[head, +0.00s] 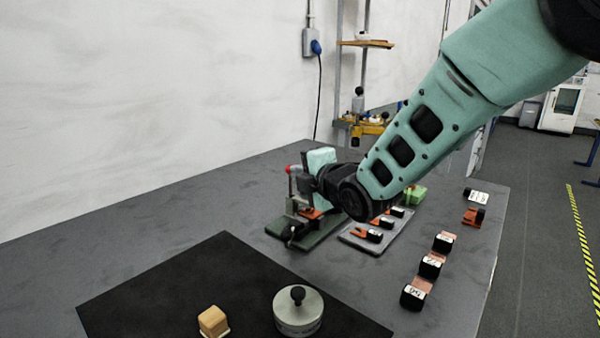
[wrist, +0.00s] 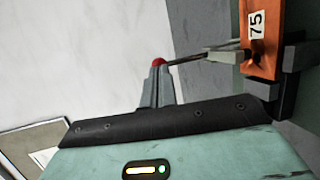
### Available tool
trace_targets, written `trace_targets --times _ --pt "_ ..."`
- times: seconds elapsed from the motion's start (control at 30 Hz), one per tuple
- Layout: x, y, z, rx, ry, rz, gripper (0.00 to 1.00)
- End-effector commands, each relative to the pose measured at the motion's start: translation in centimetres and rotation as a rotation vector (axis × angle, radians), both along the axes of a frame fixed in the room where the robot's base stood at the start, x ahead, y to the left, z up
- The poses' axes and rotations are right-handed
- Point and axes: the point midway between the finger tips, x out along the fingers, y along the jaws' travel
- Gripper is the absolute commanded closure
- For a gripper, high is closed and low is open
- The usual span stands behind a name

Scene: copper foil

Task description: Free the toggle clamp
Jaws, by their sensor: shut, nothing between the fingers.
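The toggle clamp stands on a dark green base plate (head: 320,232) on the table. Its thin lever (wrist: 205,56) ends in a red tip (wrist: 158,61), which also shows in the head view (head: 288,169). An orange piece marked 75 (wrist: 258,45) sits at the clamp; in the head view it lies low on the fixture (head: 311,213). My gripper (wrist: 157,82) is shut and empty. Its fingertips are right at the red tip, which shows just beyond them in the wrist view; I cannot tell whether they touch. My gripper partly hides the clamp in the head view.
A grey tray (head: 352,240) with several black and orange pieces lies right of the clamp. More black blocks (head: 430,267) line the table's right side. A black mat (head: 150,300) in front holds a wooden block (head: 213,321) and a round knobbed weight (head: 298,312). The left table is clear.

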Motion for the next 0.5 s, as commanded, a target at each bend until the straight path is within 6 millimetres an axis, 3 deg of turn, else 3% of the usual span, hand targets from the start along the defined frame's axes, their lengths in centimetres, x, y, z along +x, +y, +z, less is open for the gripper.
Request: trace_targets --times 0.5 --pt "1.3 1.8 1.9 -0.202 0.154 0.003 1.00"
